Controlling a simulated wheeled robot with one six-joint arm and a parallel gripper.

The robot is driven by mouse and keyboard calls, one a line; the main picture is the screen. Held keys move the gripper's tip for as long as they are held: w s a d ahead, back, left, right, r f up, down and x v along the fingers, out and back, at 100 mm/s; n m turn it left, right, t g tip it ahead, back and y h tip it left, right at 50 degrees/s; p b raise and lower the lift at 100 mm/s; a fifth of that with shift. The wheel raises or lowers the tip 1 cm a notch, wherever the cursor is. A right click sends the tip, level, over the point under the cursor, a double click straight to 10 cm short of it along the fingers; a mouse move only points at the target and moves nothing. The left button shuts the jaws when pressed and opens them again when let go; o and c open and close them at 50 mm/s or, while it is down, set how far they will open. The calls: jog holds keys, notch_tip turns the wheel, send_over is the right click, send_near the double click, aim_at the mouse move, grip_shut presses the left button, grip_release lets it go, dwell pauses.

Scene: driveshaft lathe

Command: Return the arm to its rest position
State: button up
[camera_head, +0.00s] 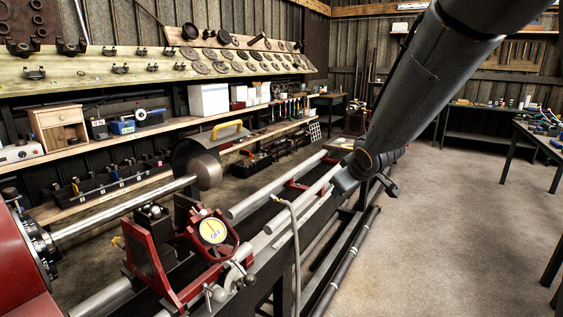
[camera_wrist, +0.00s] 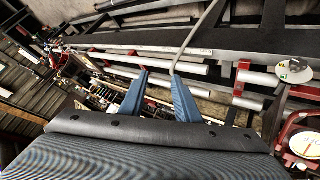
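My arm (camera_head: 420,90) reaches down from the upper right in the head view, with its lower end above the right part of the lathe rails (camera_head: 290,210). My gripper (camera_wrist: 160,77) shows in the wrist view as two blue fingers standing apart with nothing between them. It is open and empty. The lathe's steel shaft (camera_head: 125,208) runs from the red headstock (camera_head: 22,262) to a round metal end piece (camera_head: 206,170), left of my arm. No object is held.
A red rest (camera_head: 148,258) with a round dial marked OFF (camera_head: 213,231) stands on the rails. A grey hose (camera_head: 296,245) hangs in front. A long shelf (camera_head: 100,146) and a sloped tool board (camera_head: 120,66) line the wall. Open floor (camera_head: 430,230) lies to the right.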

jog(key=s+f+m+g, duration=0.2)
jog(key=s+f, duration=0.2)
jog(key=s, duration=0.5)
jog(key=s+d+f+m+g, duration=0.1)
jog(key=s+f+m+g, duration=0.1)
jog(key=s, duration=0.8)
jog(key=s+d+f+m+g, duration=0.1)
jog(key=s+f+m+g, duration=0.2)
jog(key=s+f, duration=0.3)
jog(key=s+g, duration=0.1)
jog(key=s, duration=0.3)
jog(key=shift+s+h, duration=0.25)
jog(key=shift+h, duration=0.05)
jog(key=shift+w, duration=0.1)
